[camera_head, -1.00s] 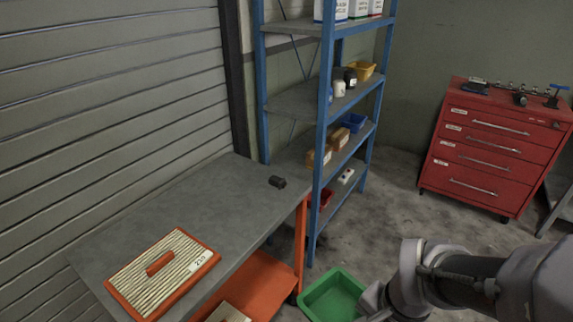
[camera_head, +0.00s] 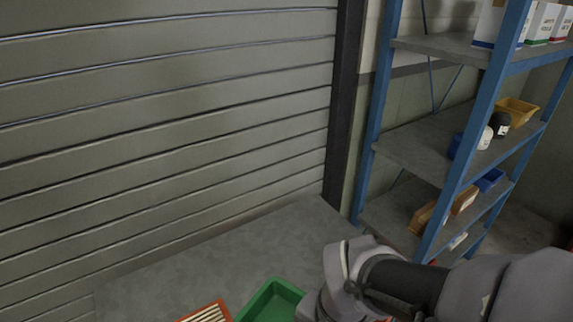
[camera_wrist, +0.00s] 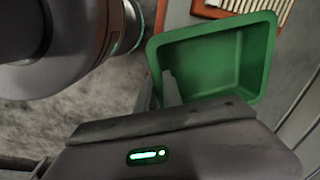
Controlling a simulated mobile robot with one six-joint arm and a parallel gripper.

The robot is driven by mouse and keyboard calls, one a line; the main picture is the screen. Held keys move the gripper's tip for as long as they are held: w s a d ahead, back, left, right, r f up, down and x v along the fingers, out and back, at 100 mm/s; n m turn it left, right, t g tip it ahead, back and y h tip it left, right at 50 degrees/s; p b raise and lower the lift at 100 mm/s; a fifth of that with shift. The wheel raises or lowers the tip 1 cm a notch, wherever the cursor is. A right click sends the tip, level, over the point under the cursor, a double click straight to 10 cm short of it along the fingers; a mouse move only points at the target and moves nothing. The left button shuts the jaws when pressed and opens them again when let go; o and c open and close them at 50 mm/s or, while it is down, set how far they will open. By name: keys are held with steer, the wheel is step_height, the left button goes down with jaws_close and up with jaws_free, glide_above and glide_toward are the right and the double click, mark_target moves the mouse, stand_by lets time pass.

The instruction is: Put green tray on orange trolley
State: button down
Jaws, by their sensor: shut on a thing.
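The gripper's fingers are hidden in the head view behind my arm. In the wrist view the tray appears beside an orange-edged slatted panel (camera_wrist: 235,8), which also shows at the bottom edge of the head view (camera_head: 208,313). I cannot tell whether the tray touches the trolley top.
A blue shelf rack (camera_head: 460,150) with boxes and bins stands to the right, close behind my arm. A grey slatted shutter (camera_head: 160,110) runs along the back.

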steer(key=p, duration=0.1)
steer(key=r+p, duration=0.1)
steer(key=shift+w+r+p, duration=0.25)
steer(key=shift+w+p, duration=0.15)
steer(key=p, duration=0.2)
steer(key=w+p, duration=0.1)
steer(key=p, duration=0.1)
steer(key=shift+d+f, duration=0.15)
steer(key=shift+d, duration=0.1)
steer(key=w, duration=0.3)
steer(key=w+d+f, duration=0.1)
steer(key=w, duration=0.3)
steer(key=w+f, duration=0.1)
steer(key=w, duration=0.2)
steer(key=shift+w+d+f, duration=0.15)
steer(key=shift+w+d, duration=0.2)
steer(key=shift+d, duration=0.05)
step_height(320, 180, down, 4)
steer(key=b, duration=0.3)
steer(key=shift+w, duration=0.1)
steer(key=shift+r, duration=0.2)
steer(key=shift+f, duration=0.15)
steer(key=c, duration=1.5)
jaws_free()
